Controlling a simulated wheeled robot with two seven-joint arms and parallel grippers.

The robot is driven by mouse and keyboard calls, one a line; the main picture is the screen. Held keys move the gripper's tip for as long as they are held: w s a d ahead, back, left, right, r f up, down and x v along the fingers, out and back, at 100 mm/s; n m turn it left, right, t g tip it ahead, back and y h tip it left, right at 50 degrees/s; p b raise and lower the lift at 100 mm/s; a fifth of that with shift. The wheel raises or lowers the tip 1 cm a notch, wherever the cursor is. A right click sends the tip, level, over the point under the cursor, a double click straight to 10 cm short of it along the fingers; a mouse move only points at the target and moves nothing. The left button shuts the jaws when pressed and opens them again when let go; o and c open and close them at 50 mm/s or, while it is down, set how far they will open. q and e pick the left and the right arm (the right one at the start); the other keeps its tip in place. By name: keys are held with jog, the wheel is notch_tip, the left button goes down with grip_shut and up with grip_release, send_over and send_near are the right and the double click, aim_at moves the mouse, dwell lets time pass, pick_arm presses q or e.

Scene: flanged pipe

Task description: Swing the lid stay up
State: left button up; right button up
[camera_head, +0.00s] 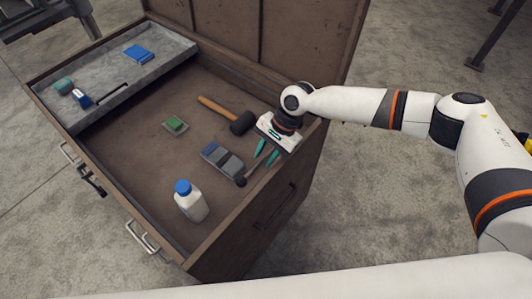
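An open brown chest (155,215) stands in front of me, its lid (300,35) raised at the back. A thin grey bar with a dark round knob (240,181), which looks like the lid stay, lies low along the chest's right side. My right gripper (266,153) reaches in over the right wall, pointing down. Its two teal fingers are apart, close to the upper part of the bar. I cannot tell whether they touch it. The bar's far end is hidden under the gripper. My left gripper is out of view.
A hammer (218,109), a green-topped block (175,124), a grey-blue block (221,159) and a white bottle with a blue cap (191,204) are inside the chest. A grey tray (165,66) with small items spans the left. Concrete floor (400,210) is open at right.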

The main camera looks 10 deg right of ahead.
aim_at(268, 157)
grip_shut()
